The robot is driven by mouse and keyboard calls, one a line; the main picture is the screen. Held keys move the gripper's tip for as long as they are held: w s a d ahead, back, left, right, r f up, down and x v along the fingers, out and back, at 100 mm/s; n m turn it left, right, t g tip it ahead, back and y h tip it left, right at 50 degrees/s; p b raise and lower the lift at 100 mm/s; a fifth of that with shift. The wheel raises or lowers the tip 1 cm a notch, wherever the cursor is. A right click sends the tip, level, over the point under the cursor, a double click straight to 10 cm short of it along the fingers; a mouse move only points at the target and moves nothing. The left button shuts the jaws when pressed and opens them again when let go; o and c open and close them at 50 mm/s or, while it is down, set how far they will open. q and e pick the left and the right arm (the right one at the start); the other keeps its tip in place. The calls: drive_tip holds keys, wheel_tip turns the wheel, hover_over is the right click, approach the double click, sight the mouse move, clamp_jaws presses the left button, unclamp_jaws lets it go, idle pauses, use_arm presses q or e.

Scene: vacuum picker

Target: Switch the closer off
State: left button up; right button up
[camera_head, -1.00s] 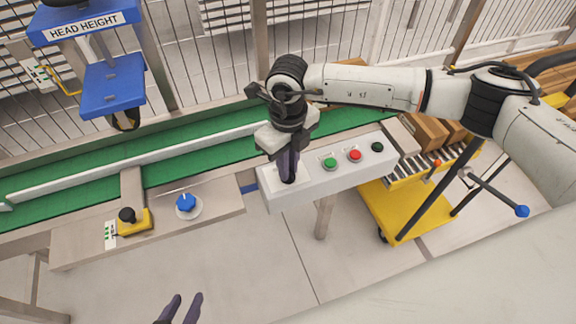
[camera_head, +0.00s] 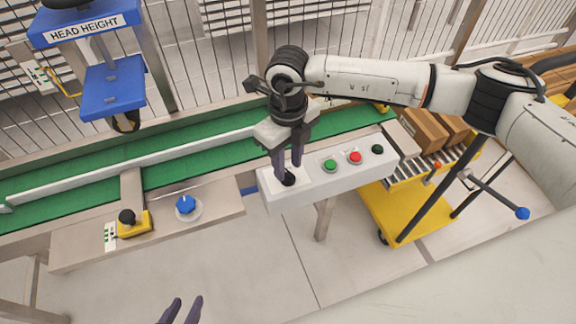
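A white control box (camera_head: 328,187) carries a black knob (camera_head: 289,179) at its left end, then a green button (camera_head: 330,165), a red button (camera_head: 355,157) and a dark button (camera_head: 377,149). No label shows which control belongs to the closer. My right gripper (camera_head: 288,173) points down at the black knob. Its fingers are apart, one on either side of the top of the knob; contact cannot be told. My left gripper (camera_head: 182,309) is at the bottom edge, its two fingertips apart and empty, away from the controls.
A blue dial (camera_head: 186,203) and a yellow box with a black button (camera_head: 133,222) sit on the metal ledge at left. A green conveyor (camera_head: 205,152) runs behind. A blue head-height stand (camera_head: 112,87) is at upper left. A yellow cart (camera_head: 405,215) stands at right.

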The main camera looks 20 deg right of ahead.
sight(288, 173)
wheel_tip(288, 173, up, 8)
drive_tip(key=shift+r, duration=0.2)
idle(0.4)
